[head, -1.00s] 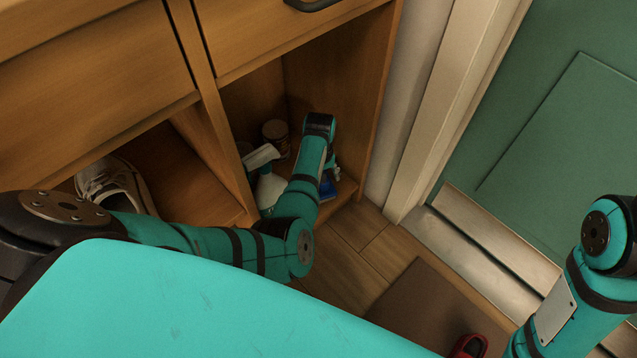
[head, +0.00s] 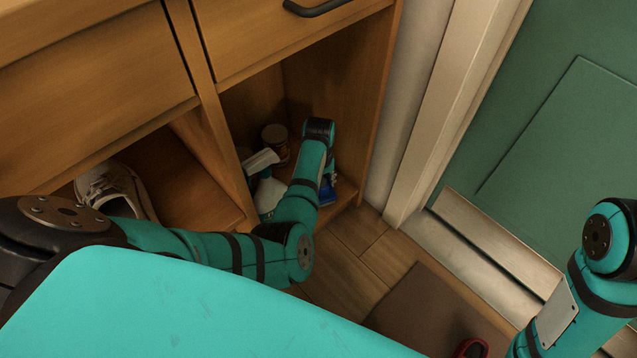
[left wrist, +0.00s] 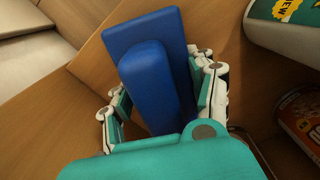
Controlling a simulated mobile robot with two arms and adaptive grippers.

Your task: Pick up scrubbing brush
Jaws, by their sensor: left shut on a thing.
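The blue scrubbing brush (left wrist: 146,75) fills the middle of the left wrist view. My left gripper (left wrist: 165,95) is shut on it, with one finger on each side of its handle. In the head view a small blue part of the brush (head: 327,193) shows at the front of the right cabinet compartment, and my left arm hides most of it. The left gripper's fingers are mostly hidden there. My right arm shows at the right edge of the head view, but its gripper is out of view.
A white spray bottle (head: 268,190) and a can (head: 275,140) stand in the compartment beside my left arm. The can also shows in the left wrist view (left wrist: 298,120). A shoe (head: 112,190) sits in the left compartment. A brown mat (head: 425,310) lies on the floor.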

